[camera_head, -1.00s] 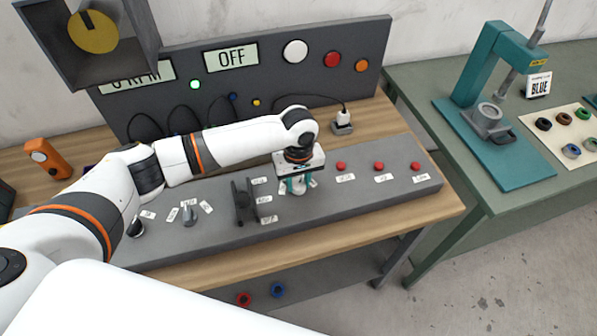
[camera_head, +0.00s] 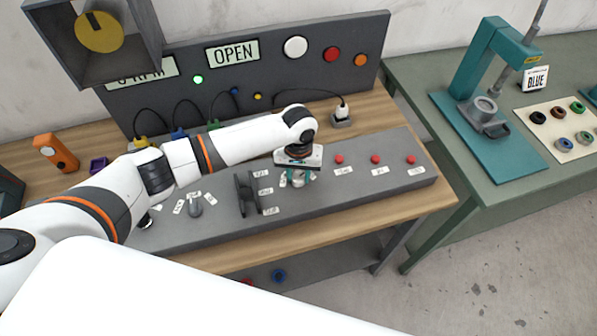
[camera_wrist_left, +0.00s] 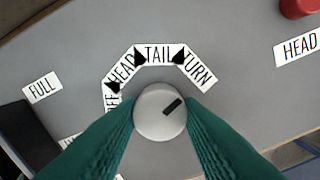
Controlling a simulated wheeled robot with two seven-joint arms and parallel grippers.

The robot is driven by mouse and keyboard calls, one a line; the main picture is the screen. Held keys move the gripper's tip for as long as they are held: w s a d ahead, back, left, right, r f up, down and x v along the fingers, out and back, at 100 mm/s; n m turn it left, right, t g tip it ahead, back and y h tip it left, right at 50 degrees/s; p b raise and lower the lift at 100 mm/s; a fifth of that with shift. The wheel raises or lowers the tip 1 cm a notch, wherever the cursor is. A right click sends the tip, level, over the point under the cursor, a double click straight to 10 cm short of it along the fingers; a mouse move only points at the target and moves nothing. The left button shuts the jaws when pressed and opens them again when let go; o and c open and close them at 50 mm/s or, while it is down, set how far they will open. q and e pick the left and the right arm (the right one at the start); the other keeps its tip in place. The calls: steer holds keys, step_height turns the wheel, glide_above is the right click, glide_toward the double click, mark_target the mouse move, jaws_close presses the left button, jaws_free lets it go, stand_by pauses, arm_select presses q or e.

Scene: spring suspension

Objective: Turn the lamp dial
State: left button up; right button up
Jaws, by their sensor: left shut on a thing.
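The lamp dial (camera_wrist_left: 160,112) is a round light-grey knob with a dark pointer mark. In the left wrist view it sits between the green fingers of my left gripper (camera_wrist_left: 158,122), which are shut on its sides. Labels OFF, HEAD, TAIL and TURN (camera_wrist_left: 198,68) arc around it. The pointer mark faces up and right, roughly toward TURN. In the head view my left gripper (camera_head: 298,180) points down at the grey console (camera_head: 340,190), and its fingers largely hide the dial. My right gripper is not in view.
Red buttons (camera_head: 375,159) stand right of the gripper. A dark switch block (camera_head: 244,192) and another knob (camera_head: 195,205) stand to its left. A green bench (camera_head: 440,130) with a teal press (camera_head: 487,110) stands at right.

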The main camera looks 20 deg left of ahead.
mark_target(298, 176)
arm_select(q)
steer(key=o, duration=1)
steer(key=shift+c, duration=0.2)
steer(key=shift+r, duration=0.15)
step_height(298, 176, up, 12)
steer(key=b, duration=0.3)
